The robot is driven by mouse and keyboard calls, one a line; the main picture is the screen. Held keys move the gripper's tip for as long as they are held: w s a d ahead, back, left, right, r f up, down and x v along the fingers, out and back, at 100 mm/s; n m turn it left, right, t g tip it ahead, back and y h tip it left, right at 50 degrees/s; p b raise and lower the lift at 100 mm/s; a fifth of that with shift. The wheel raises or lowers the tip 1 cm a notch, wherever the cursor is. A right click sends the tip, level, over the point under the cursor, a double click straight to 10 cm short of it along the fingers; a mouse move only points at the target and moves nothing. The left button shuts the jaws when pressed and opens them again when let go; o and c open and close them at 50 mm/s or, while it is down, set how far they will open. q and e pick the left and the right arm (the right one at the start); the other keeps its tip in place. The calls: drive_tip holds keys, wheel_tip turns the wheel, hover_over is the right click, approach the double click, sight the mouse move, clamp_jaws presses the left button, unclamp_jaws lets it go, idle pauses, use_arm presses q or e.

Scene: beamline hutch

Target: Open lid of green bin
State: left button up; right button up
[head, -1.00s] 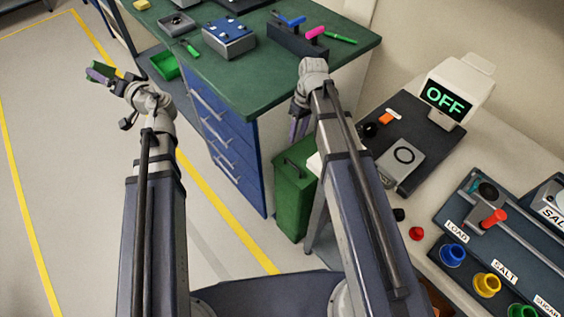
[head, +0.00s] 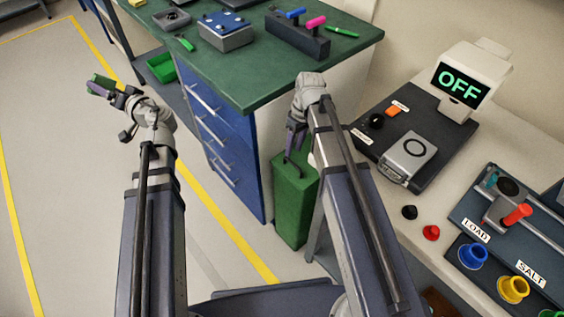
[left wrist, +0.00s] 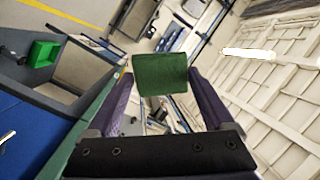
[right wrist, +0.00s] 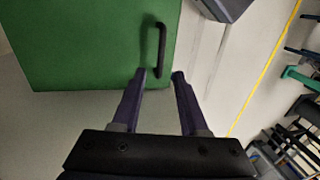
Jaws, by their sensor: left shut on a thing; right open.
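The green bin (head: 293,212) stands on the floor between the blue drawer cabinet and the right-hand table. Its flat green lid (right wrist: 95,45) looks closed and fills the upper left of the right wrist view. A black handle (right wrist: 161,48) stands on the lid. My right gripper (right wrist: 158,75) is open just above the lid, with the near end of the handle in line with the gap between its fingertips. I cannot tell whether they touch it. My left gripper (head: 100,88) is far off to the left, shut on a green block (left wrist: 161,75).
The green-topped bench (head: 255,85) with blue drawers stands close behind the bin. Open floor (head: 70,200) lies to the left.

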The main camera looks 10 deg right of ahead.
drive_tip(key=b, duration=0.3)
hover_over(292, 167)
wheel_tip(292, 167, down, 4)
drive_tip(key=shift+a+f, duration=0.1)
use_arm(q)
wheel_tip(292, 167, down, 4)
drive_tip(key=shift+f, duration=0.1)
use_arm(e)
drive_tip(key=shift+c, duration=0.2)
clamp_jaws()
idle(0.6)
